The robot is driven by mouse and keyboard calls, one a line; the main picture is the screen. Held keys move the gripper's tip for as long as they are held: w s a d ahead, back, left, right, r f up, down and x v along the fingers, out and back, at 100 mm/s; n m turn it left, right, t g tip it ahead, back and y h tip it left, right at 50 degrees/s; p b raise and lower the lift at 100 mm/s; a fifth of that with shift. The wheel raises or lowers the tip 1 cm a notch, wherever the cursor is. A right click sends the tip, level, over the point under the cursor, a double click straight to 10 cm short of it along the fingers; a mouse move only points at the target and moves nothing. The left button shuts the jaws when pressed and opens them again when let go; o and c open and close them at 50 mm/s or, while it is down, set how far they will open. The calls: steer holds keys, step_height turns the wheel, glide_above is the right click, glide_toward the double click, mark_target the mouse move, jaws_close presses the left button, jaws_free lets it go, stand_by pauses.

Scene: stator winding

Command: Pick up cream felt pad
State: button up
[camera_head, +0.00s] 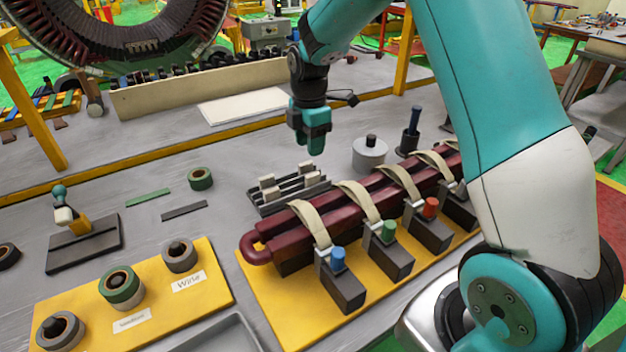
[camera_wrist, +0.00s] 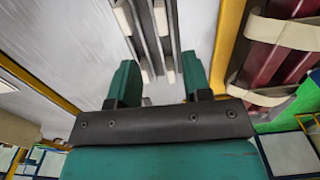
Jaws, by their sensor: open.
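Several small cream blocks, which look like the felt pads, sit in a dark slotted rack (camera_head: 262,208) in the middle of the grey bench; one cream pad (camera_head: 267,181) is at the rack's left side. My gripper (camera_head: 309,146) hangs above and behind the rack, pointing down, apart from it. In the wrist view my gripper (camera_wrist: 160,78) has its teal fingers spread with nothing between them. The rack's dark rails (camera_wrist: 149,40) run between and beyond the fingers there, with cream pads (camera_wrist: 124,18) along them. The gripper's bar hides the lower part.
A maroon coil bundle (camera_head: 290,222) with cream straps and clamps lies right of the rack on a yellow base. A grey round weight (camera_head: 370,153) stands behind it. Tape rolls (camera_head: 200,178) and a stand (camera_head: 84,243) are left.

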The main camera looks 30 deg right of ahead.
mark_target(311, 175)
step_height(311, 175, down, 10)
steer(key=shift+s+r+p, duration=0.15)
steer(key=shift+p, duration=0.8)
steer(key=shift+c, duration=0.3)
jaws_close()
